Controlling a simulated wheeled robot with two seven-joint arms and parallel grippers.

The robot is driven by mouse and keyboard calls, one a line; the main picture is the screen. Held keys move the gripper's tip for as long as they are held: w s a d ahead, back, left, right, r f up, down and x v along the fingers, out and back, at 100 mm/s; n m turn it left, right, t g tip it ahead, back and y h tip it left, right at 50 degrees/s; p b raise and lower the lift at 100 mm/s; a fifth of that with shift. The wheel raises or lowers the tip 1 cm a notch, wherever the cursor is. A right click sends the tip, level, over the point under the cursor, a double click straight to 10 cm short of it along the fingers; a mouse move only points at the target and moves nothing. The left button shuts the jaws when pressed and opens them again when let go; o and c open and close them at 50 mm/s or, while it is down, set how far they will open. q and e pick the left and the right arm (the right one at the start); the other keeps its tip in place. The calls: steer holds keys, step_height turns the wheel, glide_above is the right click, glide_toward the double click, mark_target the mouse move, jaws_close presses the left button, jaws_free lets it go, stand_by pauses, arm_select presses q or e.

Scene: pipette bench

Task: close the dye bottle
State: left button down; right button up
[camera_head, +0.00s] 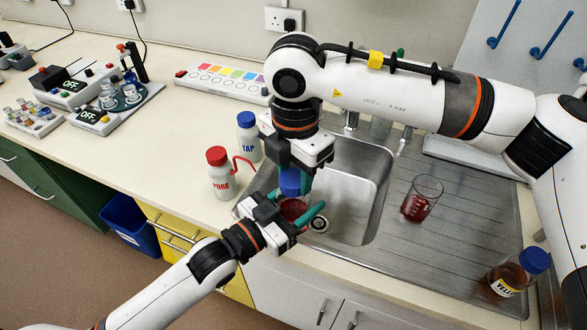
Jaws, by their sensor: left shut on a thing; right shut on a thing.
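The dye bottle (293,209), holding dark red dye, is over the front left edge of the sink. My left gripper (292,217) comes in from the lower left and is shut around the bottle's body, hiding much of it. A blue cap (290,181) is directly above the bottle. My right gripper (291,175) points down from above and is shut on the cap. I cannot tell whether the cap touches the bottle's neck or is seated on it.
A red-capped PURE bottle (222,178) and a blue-capped TAP bottle (248,138) stand left of the sink (360,185). A beaker with red liquid (420,199) and a blue-capped YELLOW bottle (515,275) are on the drainboard (455,235). Left counter front is clear.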

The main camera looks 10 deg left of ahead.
steer(key=m, duration=0.4)
steer(key=shift+w, duration=0.1)
steer(key=m, duration=0.5)
steer(key=shift+d, duration=0.1)
steer(key=o, duration=0.9)
steer(key=shift+s, duration=0.2)
steer(key=shift+r, duration=2.25)
steer(key=shift+c, duration=0.2)
